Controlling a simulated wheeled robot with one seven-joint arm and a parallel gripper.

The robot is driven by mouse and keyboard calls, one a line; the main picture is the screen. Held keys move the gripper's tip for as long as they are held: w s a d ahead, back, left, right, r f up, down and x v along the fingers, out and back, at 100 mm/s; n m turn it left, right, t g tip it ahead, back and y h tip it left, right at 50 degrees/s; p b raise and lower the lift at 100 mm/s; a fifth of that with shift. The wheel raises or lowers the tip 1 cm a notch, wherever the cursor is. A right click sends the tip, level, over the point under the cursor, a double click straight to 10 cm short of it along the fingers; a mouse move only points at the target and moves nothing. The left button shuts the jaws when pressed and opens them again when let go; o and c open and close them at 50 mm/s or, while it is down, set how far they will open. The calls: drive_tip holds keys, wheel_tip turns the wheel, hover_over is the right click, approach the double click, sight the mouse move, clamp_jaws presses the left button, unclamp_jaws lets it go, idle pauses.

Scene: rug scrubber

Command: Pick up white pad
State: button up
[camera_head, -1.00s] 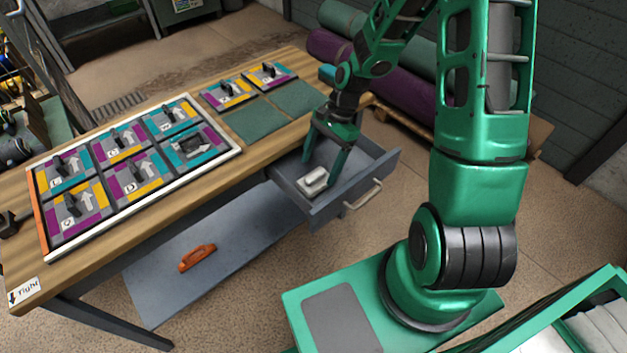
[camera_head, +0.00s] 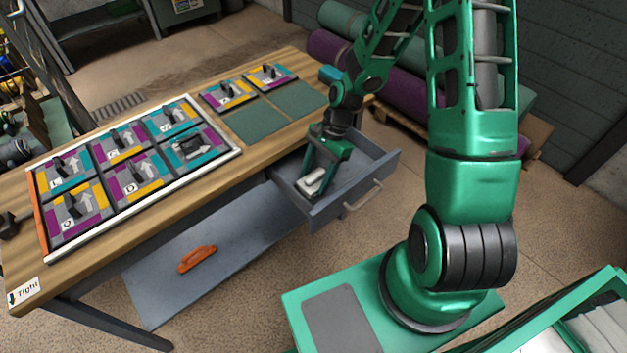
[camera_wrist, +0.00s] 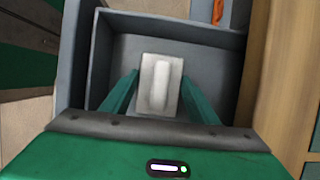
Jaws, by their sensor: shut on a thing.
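The white pad (camera_wrist: 158,84) is a pale rectangular block with a raised rounded grip along its middle. In the wrist view it lies between the two green fingers of my gripper (camera_wrist: 160,96), inside the grey drawer (camera_wrist: 205,20). In the head view the white pad (camera_head: 312,183) shows low in the open drawer (camera_head: 345,205), beneath my gripper (camera_head: 317,178). My gripper reaches down into the drawer and is shut on the pad. I cannot tell whether the pad is clear of the drawer floor.
The drawer walls stand close around my gripper. The wooden table (camera_head: 60,262) carries a framed board (camera_head: 238,151) of coloured tiles to the left. An orange handle-shaped thing (camera_head: 197,258) lies on the lower shelf (camera_head: 160,300). Rolled rugs (camera_head: 330,47) lie behind.

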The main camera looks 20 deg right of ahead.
sight(315, 175)
drive_tip(key=shift+r, duration=0.15)
wheel_tip(315, 175, up, 10)
drive_tip(key=shift+f, duration=0.1)
idle(0.5)
drive_tip(key=o, duration=0.3)
drive_tip(key=c, duration=0.5)
drive_tip(key=shift+o, duration=0.2)
